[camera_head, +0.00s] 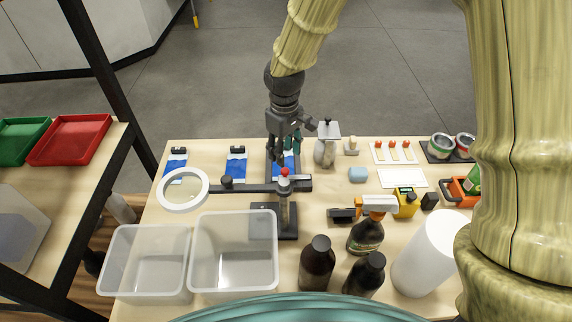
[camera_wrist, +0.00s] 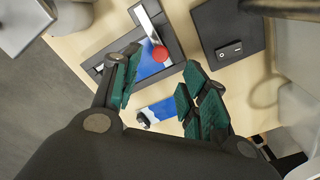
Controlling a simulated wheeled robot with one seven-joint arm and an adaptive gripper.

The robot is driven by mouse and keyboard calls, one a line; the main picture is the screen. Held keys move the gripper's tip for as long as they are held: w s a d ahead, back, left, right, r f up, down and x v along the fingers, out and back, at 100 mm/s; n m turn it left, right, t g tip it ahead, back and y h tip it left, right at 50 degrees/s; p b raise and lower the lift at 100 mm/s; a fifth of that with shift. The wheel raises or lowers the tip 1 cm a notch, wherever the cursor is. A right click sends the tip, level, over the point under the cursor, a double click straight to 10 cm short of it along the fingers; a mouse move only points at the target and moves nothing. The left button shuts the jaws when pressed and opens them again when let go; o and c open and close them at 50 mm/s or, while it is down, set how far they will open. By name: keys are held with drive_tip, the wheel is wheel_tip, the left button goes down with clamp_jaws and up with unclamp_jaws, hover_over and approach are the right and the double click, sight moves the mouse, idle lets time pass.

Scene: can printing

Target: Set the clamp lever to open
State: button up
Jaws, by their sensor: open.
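The clamp lever's red knob (camera_head: 285,171) shows just below my gripper in the head view. In the wrist view the red knob (camera_wrist: 160,54) lies beyond my fingertips, near the gap between them. A pale metal lever bar (camera_wrist: 146,20) runs up from it over a dark frame (camera_wrist: 172,35) that surrounds a blue sheet. My gripper (camera_head: 284,154) points down over this spot, with its green-padded fingers (camera_wrist: 160,66) spread apart and nothing between them. I cannot tell whether a finger touches the knob.
A white magnifier ring (camera_head: 183,205) on a dark arm extends left. Clear bins (camera_head: 234,287), dark bottles (camera_head: 317,265) and a white roll (camera_head: 428,255) crowd the front. A lidded jug (camera_head: 326,152) stands close right of my gripper. Blue-sheeted pieces (camera_head: 237,167) lie left.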

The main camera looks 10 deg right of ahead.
sight(285, 170)
drive_tip(key=shift+s+f+p, duration=0.1)
drive_tip(key=shift+f+p, duration=0.85)
drive_tip(key=shift+f, duration=2.65)
clamp_jaws()
